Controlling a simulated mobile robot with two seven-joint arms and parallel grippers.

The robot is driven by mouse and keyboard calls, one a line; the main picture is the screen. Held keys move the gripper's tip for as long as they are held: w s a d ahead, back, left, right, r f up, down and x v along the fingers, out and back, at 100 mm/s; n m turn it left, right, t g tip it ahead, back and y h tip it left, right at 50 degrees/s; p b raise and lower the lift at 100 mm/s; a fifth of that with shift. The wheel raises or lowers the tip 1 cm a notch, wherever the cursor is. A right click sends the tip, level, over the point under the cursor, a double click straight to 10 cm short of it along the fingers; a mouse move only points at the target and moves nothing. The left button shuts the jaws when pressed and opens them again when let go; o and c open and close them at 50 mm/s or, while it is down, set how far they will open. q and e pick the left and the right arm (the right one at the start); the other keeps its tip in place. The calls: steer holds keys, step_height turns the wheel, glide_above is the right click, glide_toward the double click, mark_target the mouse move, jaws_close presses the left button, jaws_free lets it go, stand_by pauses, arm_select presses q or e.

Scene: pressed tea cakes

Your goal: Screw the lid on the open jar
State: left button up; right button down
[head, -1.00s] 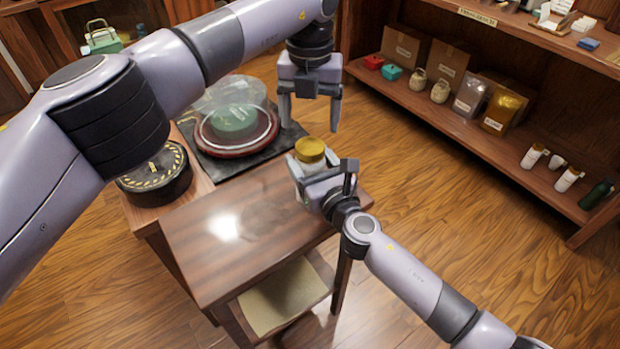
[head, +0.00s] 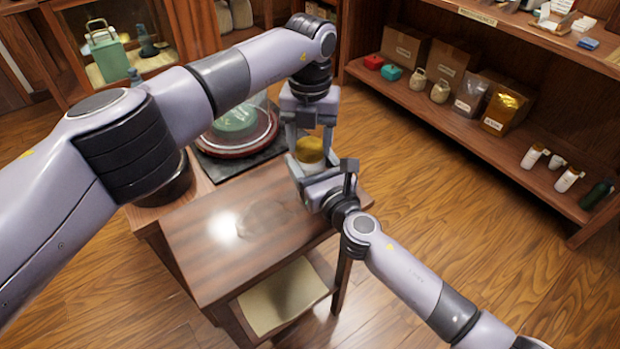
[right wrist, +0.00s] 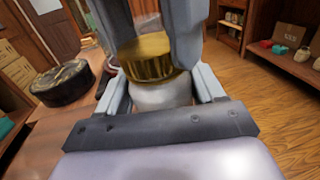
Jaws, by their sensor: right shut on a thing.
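The gold lid (head: 309,149) sits on top of the pale jar (right wrist: 160,95) at the table's right corner. It also shows in the right wrist view (right wrist: 146,66). I cannot tell how tightly it is seated. My right gripper (right wrist: 162,88) is shut on the jar, with a finger on each side of its body, and the jar stands upright. My left gripper (head: 310,145) points down from above, its fingers apart on either side of the lid. I see no clear contact between those fingers and the lid. Most of the jar is hidden in the head view.
The wooden table (head: 225,255) has a clear top. Behind it a green tea cake (head: 236,121) lies on a round red-rimmed tray (head: 224,150). A dark round object (right wrist: 62,83) stands at the left. A shelf (head: 470,125) with bags and bottles is at the right.

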arm_select(q)
steer(key=m, duration=0.5)
steer(key=o, duration=1.2)
steer(key=shift+o, duration=0.2)
steer(key=shift+r, duration=0.1)
step_height(320, 180, up, 12)
arm_select(e)
steer(key=shift+c, duration=0.3)
jaws_free()
arm_select(q)
steer(key=shift+r+p, duration=0.35)
steer(key=shift+p, duration=0.15)
arm_select(e)
steer(key=shift+v, duration=3.6)
